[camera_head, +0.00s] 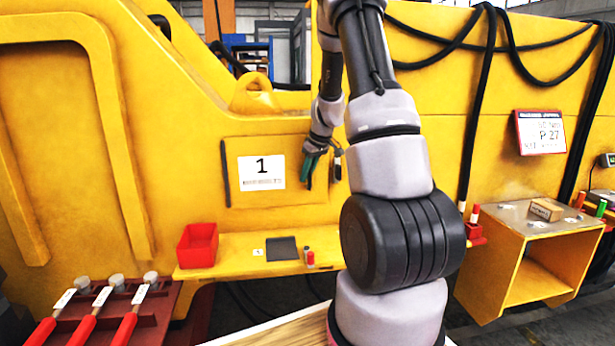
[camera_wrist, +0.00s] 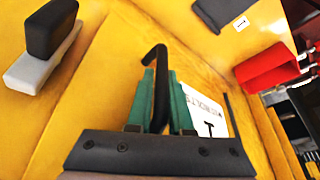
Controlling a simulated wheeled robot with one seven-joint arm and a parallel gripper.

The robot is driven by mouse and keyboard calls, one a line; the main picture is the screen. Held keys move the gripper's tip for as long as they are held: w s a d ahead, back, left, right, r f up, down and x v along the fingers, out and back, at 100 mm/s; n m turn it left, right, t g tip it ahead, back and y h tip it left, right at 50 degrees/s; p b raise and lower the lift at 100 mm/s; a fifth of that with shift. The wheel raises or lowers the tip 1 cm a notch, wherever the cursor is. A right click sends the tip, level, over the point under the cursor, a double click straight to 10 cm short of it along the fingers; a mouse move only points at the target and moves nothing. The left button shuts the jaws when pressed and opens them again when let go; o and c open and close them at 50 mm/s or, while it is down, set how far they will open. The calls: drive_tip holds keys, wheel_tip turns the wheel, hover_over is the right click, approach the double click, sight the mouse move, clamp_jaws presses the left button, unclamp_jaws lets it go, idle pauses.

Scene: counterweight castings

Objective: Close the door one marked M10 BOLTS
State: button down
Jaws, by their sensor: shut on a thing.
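The door (camera_head: 236,198) is a yellow panel in the yellow casting, with a white label (camera_head: 264,170) marked 1 and a dark strip along its left side. The label shows partly in the wrist view (camera_wrist: 217,122), its small print hard to read. My gripper (camera_head: 312,168) is at the door's right side. In the wrist view its green fingers (camera_wrist: 161,100) are shut on a black bent handle (camera_wrist: 157,62). The door looks nearly flush, but I cannot tell whether a gap is left. My fingers and hand hide part of its right side.
A black knob on a grey block (camera_wrist: 48,40) sits beside the door. Below the door, a yellow shelf (camera_head: 240,258) carries a red bin (camera_head: 198,245), a dark mat (camera_head: 282,248) and small red pieces. Red-handled tools (camera_head: 85,325) lie lower left. A yellow open-fronted box (camera_head: 545,275) stands right.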

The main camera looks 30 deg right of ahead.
drive_tip(key=shift+w+r, duration=0.15)
drive_tip(key=shift+w, duration=0.1)
drive_tip(key=c, duration=1.1)
unclamp_jaws()
drive_tip(key=v, duration=1)
drive_tip(key=shift+s+r, duration=0.2)
drive_tip(key=shift+r, duration=0.15)
